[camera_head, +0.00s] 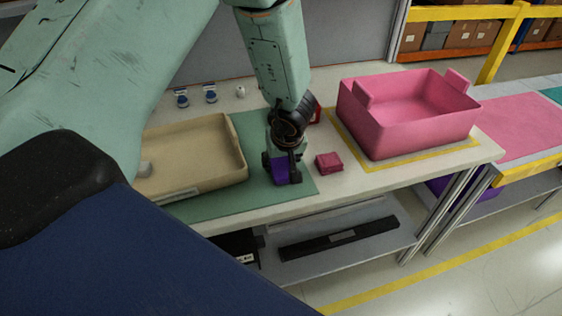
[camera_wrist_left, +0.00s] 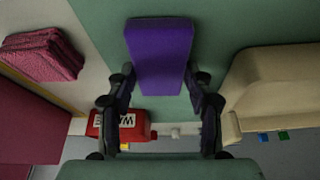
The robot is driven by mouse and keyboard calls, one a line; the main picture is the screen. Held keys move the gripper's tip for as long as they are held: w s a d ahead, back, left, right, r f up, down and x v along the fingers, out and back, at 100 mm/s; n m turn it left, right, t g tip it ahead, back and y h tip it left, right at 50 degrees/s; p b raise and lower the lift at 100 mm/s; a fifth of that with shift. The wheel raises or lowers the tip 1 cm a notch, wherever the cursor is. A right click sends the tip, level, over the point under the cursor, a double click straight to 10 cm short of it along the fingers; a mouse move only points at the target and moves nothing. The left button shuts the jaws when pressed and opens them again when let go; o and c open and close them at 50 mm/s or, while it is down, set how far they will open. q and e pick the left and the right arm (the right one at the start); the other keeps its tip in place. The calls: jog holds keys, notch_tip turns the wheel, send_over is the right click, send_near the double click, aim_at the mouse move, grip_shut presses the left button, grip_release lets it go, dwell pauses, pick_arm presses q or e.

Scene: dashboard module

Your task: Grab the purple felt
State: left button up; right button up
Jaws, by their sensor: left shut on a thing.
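The purple felt (camera_head: 281,168) is a small purple block shape between the fingers of my left gripper (camera_head: 282,172), over the green mat (camera_head: 240,135). In the left wrist view the purple felt (camera_wrist_left: 160,55) lies between the two black fingers of my left gripper (camera_wrist_left: 160,95), which are shut on it. I cannot tell whether its underside touches the mat. My right gripper is not in view.
A folded pink cloth (camera_head: 328,162) lies just right of the gripper. A pink bin (camera_head: 400,135) stands farther right inside a yellow outline. A beige tray (camera_head: 195,160) is on the left. A red container labelled WA... (camera_wrist_left: 122,125) shows in the wrist view.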

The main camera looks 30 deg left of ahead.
aim_at(281, 164)
pick_arm(q)
notch_tip(281, 164, up, 18)
jog(key=p, duration=1)
jog(key=shift+p, duration=0.4)
